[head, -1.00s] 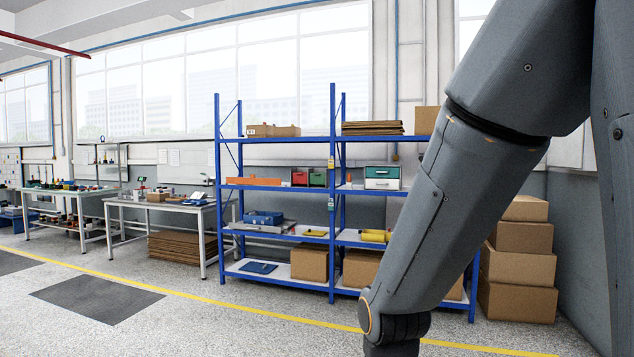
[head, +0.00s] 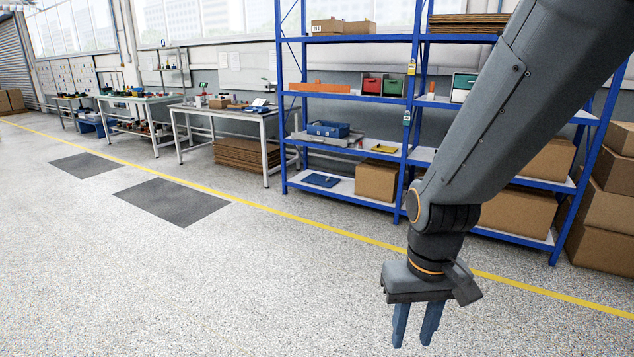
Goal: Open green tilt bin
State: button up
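The green tilt bin (head: 394,87) stands on a middle shelf of the blue rack, just right of a red bin (head: 372,85). It is small and far off, and I cannot tell whether it is shut or tilted. My gripper (head: 413,342) hangs pointing down over the floor, in front of the rack and well apart from the bin. Its two blue fingers have a narrow gap between them and hold nothing.
The blue rack (head: 284,130) holds cardboard boxes, an orange bin (head: 319,88) and a blue toolbox (head: 328,129). My arm covers part of its right side. Workbenches (head: 232,111) stand to the left. The floor (head: 200,290) in front is clear, with a yellow line.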

aim_at(391, 86)
jog(key=u, duration=0.1)
jog(key=i, duration=2.2)
jog(key=z, duration=0.25)
jog(key=i, duration=2.05)
jog(key=z, duration=0.3)
jog(key=i, duration=1.15)
jog(key=z, duration=0.15)
